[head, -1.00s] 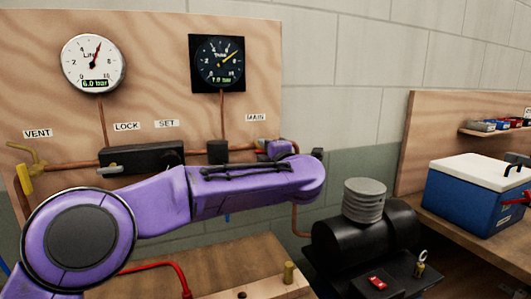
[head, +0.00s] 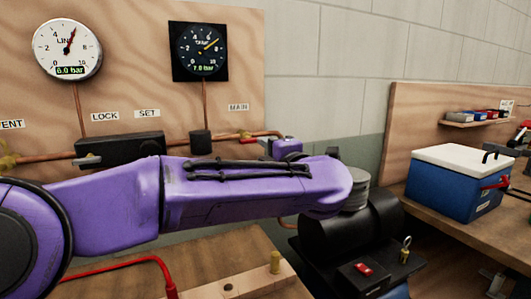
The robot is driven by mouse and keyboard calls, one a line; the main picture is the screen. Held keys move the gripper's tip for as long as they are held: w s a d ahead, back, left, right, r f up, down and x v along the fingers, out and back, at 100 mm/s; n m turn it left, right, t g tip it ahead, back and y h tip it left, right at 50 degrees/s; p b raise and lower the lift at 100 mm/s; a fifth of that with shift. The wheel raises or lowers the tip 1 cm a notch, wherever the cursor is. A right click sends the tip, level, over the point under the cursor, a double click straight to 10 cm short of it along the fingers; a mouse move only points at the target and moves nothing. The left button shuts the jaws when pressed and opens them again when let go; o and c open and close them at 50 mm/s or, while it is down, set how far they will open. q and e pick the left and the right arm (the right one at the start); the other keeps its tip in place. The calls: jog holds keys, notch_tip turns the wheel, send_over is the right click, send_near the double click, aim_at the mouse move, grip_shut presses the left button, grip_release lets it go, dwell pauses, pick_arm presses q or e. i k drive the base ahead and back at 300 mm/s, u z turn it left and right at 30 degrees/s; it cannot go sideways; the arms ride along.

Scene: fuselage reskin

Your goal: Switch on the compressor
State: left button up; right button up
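The compressor (head: 335,240) is a black tank with a grey ribbed cylinder (head: 358,190) on top, at lower right of centre. On its front is a dark box with a red switch (head: 364,269); I cannot tell whether it is on or off. My purple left arm crosses the view from the left and partly covers the ribbed cylinder. My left gripper (head: 272,148) is small and partly hidden behind that arm, just right of the red MAIN valve handle (head: 248,139). Its fingers are not clear enough to judge. My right gripper is not in view.
The wooden panel holds a white line gauge (head: 67,49) reading 6.0 bar and a black gauge (head: 200,51) reading 7.0 bar. A black LOCK/SET block (head: 120,149) sits below. A blue cooler (head: 455,185) stands on the right bench. A brass fitting (head: 405,248) is beside the switch.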

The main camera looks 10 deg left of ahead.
aim_at(361, 267)
jog(key=k, duration=1.5)
